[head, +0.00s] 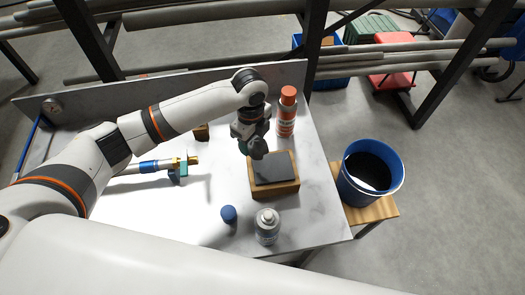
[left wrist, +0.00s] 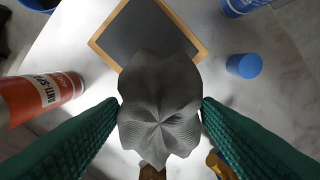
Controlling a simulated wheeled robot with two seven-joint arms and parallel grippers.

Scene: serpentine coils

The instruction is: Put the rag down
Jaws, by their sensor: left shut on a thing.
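The rag (left wrist: 160,110) is a crumpled dark grey cloth. It is pinched between the green-ribbed fingers of my left gripper (left wrist: 160,112), and its folds gather to a point in the left wrist view. In the head view my left gripper (head: 252,145) is over the right part of the white table, at the far-left edge of a wooden tray with a dark grey pad (head: 275,170). The rag (head: 258,149) shows there only as a small grey lump, partly hidden by the gripper. Whether it touches the tray I cannot tell. My right gripper is out of view.
An orange-and-white spray can (head: 286,118) stands close behind the tray. A blue cap (head: 229,214) and a grey bottle (head: 267,232) are in front. A blue pipe piece with a brass fitting (head: 168,164) lies left. A blue bucket (head: 346,188) stands on a stool (head: 384,209) right of the table.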

